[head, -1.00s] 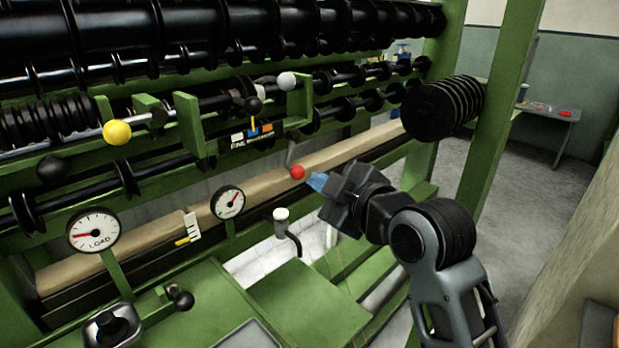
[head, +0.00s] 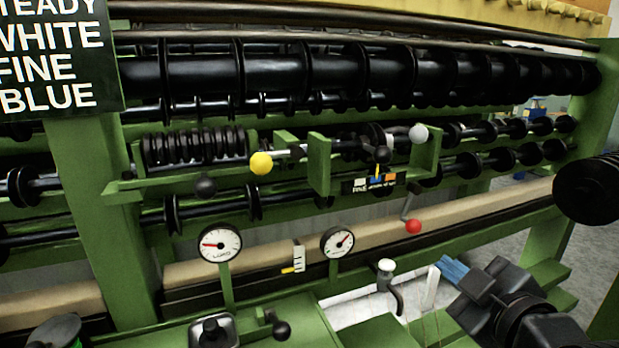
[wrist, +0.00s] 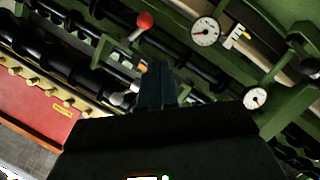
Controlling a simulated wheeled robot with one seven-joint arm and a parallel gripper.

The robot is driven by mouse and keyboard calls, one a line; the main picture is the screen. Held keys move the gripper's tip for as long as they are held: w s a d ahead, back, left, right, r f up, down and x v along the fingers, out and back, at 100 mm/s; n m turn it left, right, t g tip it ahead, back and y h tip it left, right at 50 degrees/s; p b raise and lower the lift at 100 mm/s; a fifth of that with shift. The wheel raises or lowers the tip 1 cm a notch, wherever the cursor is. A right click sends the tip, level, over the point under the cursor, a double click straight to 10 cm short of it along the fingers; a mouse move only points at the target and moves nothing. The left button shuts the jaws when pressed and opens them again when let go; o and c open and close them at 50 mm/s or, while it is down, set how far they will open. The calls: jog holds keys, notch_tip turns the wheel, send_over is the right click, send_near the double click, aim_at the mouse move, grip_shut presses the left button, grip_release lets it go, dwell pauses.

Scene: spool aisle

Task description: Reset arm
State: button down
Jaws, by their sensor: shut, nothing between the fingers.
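My gripper (head: 454,270) is at the lower right of the head view, its bluish fingers shut together with nothing between them. The fingers also show in the wrist view (wrist: 156,86), pointing toward the machine. A red ball knob (head: 413,226) on a crank is up and left of the fingertips in the head view, apart from them. The red knob also shows in the wrist view (wrist: 144,20). A white-topped crank handle (head: 386,266) stands left of my gripper. The lower part of my arm is cut off by the frame.
The green spool machine fills the view. It carries a yellow ball (head: 261,163), a white ball (head: 418,133), a black ball (head: 205,187), a LOAD gauge (head: 219,244) and a second gauge (head: 337,242). A sign (head: 55,60) hangs at upper left. Grey floor (head: 597,245) shows at right.

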jog(key=s+f+m, duration=0.4)
jog(key=s+f, duration=0.5)
jog(key=s, duration=0.1)
jog(key=s+a+m+h+p, duration=0.1)
jog(key=s+m, duration=0.4)
jog(key=s, duration=2.4)
jog(key=shift+a+f+m+g, duration=0.3)
jog(key=shift+a+g, duration=0.1)
